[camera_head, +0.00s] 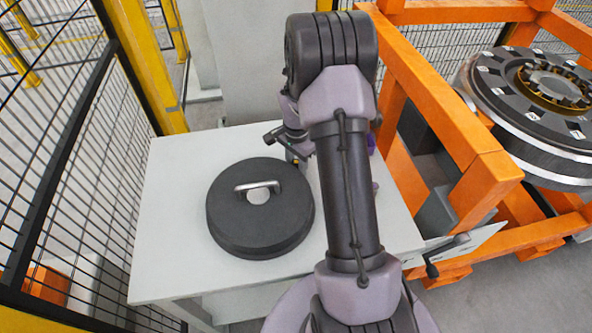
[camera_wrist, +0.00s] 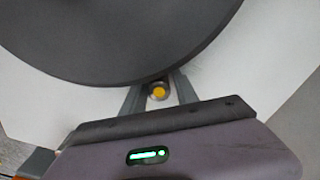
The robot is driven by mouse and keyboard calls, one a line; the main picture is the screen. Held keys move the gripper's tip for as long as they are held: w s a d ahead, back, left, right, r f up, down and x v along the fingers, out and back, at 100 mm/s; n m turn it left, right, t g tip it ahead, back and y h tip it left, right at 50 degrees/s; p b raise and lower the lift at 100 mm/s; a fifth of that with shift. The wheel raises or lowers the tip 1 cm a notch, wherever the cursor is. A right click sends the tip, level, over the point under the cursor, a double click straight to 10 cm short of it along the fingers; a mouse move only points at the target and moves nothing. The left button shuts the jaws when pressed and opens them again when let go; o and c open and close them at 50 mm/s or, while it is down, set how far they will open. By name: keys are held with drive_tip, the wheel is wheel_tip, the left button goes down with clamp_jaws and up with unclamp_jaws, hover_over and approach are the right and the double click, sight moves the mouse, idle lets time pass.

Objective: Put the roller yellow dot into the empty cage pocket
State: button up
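The roller with the yellow dot (camera_wrist: 158,92) shows end-on between the two fingers of my gripper (camera_wrist: 159,88) in the wrist view. The fingers stand on either side of it, very close; I cannot tell whether they press on it. In the head view, my gripper (camera_head: 298,156) is low over the white table, beside the far right rim of a dark round lid (camera_head: 235,223). A small yellow-orange spot there appears to be the roller (camera_head: 296,162).
The lid has a metal handle (camera_head: 257,186) and fills much of the white table (camera_head: 165,262); its dark rim (camera_wrist: 95,70) lies close to my fingers. An orange frame (camera_head: 450,115) with a large ringed wheel part (camera_head: 540,150) stands right. A black mesh fence (camera_head: 55,150) borders the left.

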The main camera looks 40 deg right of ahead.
drive_tip(key=shift+r, duration=0.15)
clamp_jaws()
